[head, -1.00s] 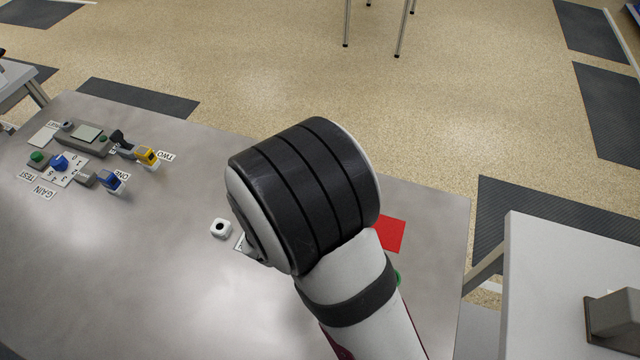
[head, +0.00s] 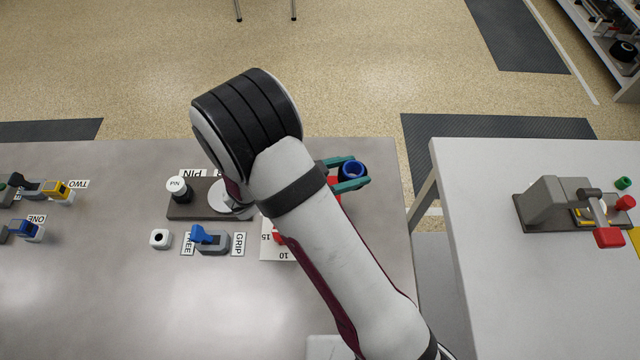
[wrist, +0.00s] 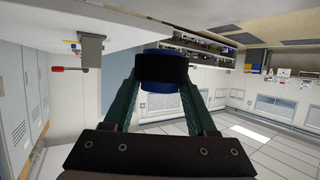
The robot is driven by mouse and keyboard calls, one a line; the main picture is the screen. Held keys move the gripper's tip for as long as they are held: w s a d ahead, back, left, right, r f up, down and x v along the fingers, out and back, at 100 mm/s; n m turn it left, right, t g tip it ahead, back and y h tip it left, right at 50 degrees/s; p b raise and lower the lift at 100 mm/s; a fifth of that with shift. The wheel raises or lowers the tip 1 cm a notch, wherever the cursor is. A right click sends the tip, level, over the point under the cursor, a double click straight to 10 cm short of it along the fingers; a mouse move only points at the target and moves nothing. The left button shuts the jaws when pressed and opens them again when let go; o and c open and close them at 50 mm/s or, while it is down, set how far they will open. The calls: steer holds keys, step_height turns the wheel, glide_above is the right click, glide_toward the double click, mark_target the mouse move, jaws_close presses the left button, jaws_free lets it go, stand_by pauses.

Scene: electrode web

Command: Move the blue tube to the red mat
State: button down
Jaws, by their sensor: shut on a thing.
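The blue tube (head: 353,169) is held between the green fingers of my gripper (head: 347,178), and its open round end faces up in the head view. In the wrist view, the tube (wrist: 160,86) sits between the fingertips of my gripper (wrist: 160,72), with a dark band across it. I cannot tell the tube's height above the table.
A gap separates this table from a white table (head: 480,250) at right, which bears a grey device (head: 566,206).

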steer(key=a+f, duration=0.1)
steer(key=a, duration=0.1)
steer(key=w+a+f, duration=0.1)
steer(key=a, duration=0.1)
steer(key=a+f, duration=0.1)
steer(key=a, duration=0.1)
steer(key=shift+w+f, duration=0.35)
step_height(320, 180, down, 4)
steer(key=shift+a+f, duration=0.1)
steer(key=shift+a, duration=0.05)
steer(key=shift+f, duration=0.1)
steer(key=shift+c, duration=1)
jaws_free()
